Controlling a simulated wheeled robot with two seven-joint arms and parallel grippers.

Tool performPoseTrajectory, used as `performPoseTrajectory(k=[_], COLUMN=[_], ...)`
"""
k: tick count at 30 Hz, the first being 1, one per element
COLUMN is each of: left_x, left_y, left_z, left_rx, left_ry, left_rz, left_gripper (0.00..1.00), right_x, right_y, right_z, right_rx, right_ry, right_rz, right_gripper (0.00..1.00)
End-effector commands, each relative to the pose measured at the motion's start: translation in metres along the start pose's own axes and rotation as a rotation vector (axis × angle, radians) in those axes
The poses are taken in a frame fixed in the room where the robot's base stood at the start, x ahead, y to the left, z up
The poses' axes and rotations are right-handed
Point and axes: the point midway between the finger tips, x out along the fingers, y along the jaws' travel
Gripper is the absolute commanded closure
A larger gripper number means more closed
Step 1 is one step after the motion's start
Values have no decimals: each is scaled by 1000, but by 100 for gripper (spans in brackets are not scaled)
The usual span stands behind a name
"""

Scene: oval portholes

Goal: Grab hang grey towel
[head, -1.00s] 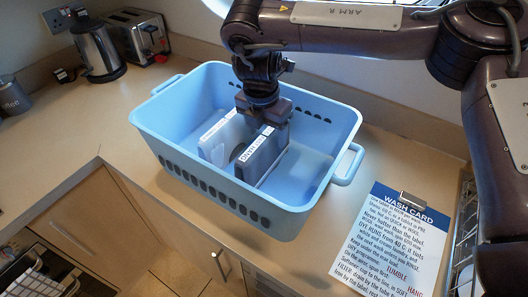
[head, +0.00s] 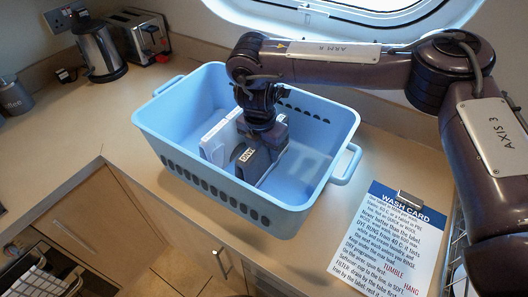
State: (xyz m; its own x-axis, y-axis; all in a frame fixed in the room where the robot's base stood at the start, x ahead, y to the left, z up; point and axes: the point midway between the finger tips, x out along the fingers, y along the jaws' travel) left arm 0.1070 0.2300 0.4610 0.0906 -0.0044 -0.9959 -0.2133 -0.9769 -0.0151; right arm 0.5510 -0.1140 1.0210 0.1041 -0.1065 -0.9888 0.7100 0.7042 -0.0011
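A blue laundry basket (head: 300,110) stands on the counter. In it stand two upright folded pieces with labels on their top edges: a pale one (head: 213,150) on the left and a grey one (head: 252,168) on the right. My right gripper (head: 262,140) reaches down into the basket from above, right at the grey piece, and covers part of it and its label. Its fingertips are hidden, so I cannot tell whether they are closed on it. My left gripper is not in view.
A wash card (head: 385,245) with a clip lies on the counter to the right of the basket. A kettle (head: 98,50) and a toaster (head: 138,32) stand at the back left. An oval porthole (head: 360,12) is in the wall behind.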

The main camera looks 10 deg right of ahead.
Motion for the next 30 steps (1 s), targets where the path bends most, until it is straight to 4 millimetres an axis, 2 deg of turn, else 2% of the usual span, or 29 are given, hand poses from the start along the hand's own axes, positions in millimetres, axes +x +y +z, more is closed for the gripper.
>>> performPoseTrajectory(k=[1,6,7,14,19,23,30], left_x=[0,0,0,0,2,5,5], left_y=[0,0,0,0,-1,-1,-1], left_z=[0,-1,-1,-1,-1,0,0], left_rx=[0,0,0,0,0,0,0], left_ry=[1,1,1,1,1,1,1], left_rz=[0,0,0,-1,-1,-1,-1], left_gripper=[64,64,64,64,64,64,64], right_x=[0,0,-1,-1,-9,-25,-79], right_y=[0,0,0,0,1,1,1], right_z=[0,0,0,0,2,5,13], right_rx=[0,0,0,0,0,1,-1], right_ry=[0,0,-1,-1,-2,-4,-8], right_rz=[0,0,1,1,3,4,6], right_gripper=[69,91,93,93,93,93,93])
